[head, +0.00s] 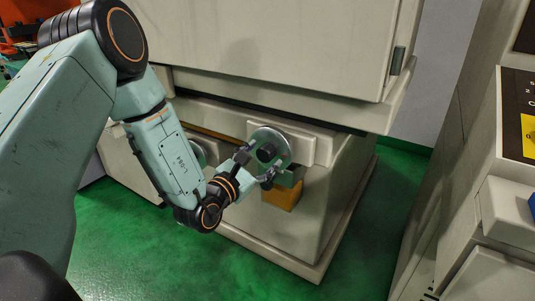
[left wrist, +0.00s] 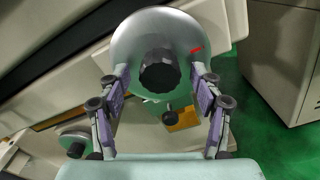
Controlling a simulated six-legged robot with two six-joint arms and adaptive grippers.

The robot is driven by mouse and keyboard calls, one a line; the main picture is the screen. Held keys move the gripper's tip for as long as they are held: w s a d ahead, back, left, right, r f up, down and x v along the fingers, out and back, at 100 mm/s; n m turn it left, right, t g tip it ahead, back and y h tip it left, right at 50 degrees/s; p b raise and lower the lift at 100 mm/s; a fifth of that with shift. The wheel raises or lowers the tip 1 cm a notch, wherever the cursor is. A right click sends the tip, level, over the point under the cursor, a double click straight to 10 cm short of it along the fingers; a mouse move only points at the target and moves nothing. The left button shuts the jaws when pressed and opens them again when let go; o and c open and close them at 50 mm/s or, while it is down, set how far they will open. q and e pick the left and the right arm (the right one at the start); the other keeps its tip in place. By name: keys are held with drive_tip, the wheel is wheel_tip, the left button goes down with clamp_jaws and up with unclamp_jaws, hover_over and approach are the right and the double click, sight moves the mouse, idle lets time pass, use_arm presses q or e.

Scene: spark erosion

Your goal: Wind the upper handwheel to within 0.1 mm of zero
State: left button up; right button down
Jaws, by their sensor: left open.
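A round grey handwheel (head: 284,142) with a black hub sits on the machine's front. In the left wrist view the same wheel (left wrist: 130,35) fills the top, with its black hub (left wrist: 160,70) and a red mark near its right edge. My left gripper (head: 256,166) is open in front of this wheel. In the left wrist view its fingers (left wrist: 159,72) stand on either side of the hub, near the lower rim; contact is unclear. A second, smaller-looking wheel (head: 197,152) is partly hidden behind my arm. No scale reading is legible. My right gripper is not in view.
A yellow block (head: 282,195) hangs below the wheel, also in the left wrist view (left wrist: 184,120), with a small dark knob (left wrist: 169,117) beside it. Another pale cabinet (head: 500,215) stands at right. Green floor (head: 365,235) between them is clear.

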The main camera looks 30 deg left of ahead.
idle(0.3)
use_arm(q)
drive_tip(key=s+p, duration=0.3)
drive_tip(key=s, duration=0.5)
drive_tip(key=shift+a, duration=0.3)
drive_tip(key=shift+w, duration=0.1)
idle(0.5)
